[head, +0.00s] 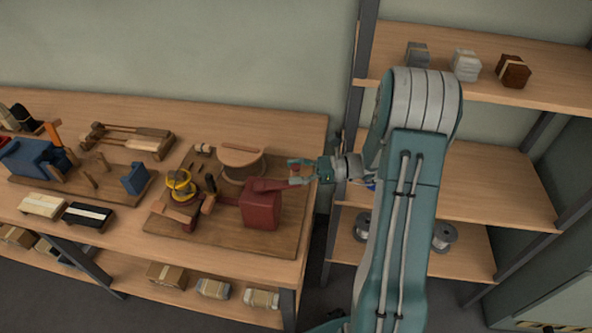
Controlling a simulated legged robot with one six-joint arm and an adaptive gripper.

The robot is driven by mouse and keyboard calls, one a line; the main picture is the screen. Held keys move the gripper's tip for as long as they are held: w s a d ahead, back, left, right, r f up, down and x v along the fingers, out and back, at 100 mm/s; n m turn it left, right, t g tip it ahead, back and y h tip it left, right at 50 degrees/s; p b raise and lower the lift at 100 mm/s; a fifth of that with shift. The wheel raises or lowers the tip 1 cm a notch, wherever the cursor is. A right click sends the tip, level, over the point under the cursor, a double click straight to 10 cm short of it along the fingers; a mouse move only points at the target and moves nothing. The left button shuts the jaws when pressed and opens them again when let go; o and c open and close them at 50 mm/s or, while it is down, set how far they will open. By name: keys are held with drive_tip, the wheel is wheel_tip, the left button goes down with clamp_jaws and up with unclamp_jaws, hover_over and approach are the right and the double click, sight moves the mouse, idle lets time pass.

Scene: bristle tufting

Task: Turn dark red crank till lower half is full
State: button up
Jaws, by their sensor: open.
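The dark red tufting machine (262,208) stands on a wooden base board on the bench. Its dark red crank arm (272,185) reaches right from the top of the housing. My gripper (298,172) comes in from the right, with its open fingers at the crank's outer end. I cannot tell whether they touch the crank or surround a handle. A round wooden piece (241,155) with a line across its top sits behind the machine. How full its lower half is cannot be made out. A yellow ring-shaped part (180,184) sits left of the machine.
A blue machine (35,158) stands on another board at the left. Light and dark bundles (88,215) lie at the bench's front. A rack (470,190) stands right, with blocks above and spools below. Bare bench top (270,118) lies behind the machine.

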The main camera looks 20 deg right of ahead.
drive_tip(key=v, duration=1.2)
